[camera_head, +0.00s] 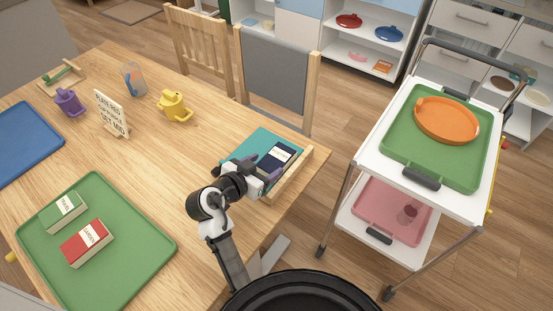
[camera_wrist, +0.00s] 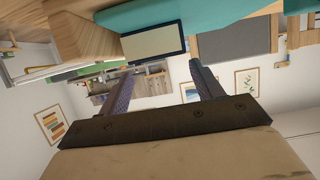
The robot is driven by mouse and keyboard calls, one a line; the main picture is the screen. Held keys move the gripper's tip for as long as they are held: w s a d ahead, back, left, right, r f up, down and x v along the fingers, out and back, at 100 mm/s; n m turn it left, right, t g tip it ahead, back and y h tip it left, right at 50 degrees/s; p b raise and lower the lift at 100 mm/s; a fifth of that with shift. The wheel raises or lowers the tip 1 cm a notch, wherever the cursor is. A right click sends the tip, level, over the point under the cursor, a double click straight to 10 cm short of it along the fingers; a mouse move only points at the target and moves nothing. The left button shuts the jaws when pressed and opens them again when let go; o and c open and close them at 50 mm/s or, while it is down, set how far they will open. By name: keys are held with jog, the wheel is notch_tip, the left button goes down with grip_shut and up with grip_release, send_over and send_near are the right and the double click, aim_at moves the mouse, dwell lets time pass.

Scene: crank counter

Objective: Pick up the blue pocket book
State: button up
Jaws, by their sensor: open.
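The blue pocket book (camera_head: 279,157) is dark navy with a white label. It lies on a teal mat (camera_head: 252,148) at the table's right end, beside a low wooden ledge. My gripper (camera_head: 262,171) is open at the near left side of the book and partly covers it in the head view. In the wrist view the book (camera_wrist: 153,43) shows its pale pages and dark cover edge, just beyond the gap between my two open fingertips (camera_wrist: 161,69). Nothing is held. I cannot tell whether a finger touches the book.
A green tray (camera_head: 135,240) holds a green book (camera_head: 65,211) and a red book (camera_head: 87,242). A white trolley (camera_head: 345,190) stands right of the table. The table middle is clear.

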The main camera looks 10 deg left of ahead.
aim_at(276, 159)
jog(key=p+x, duration=0.1)
jog(key=x, duration=0.3)
jog(key=shift+w+f, duration=0.1)
jog(key=c, duration=0.7)
notch_tip(276, 159, up, 20)
jog(key=b, duration=0.1)
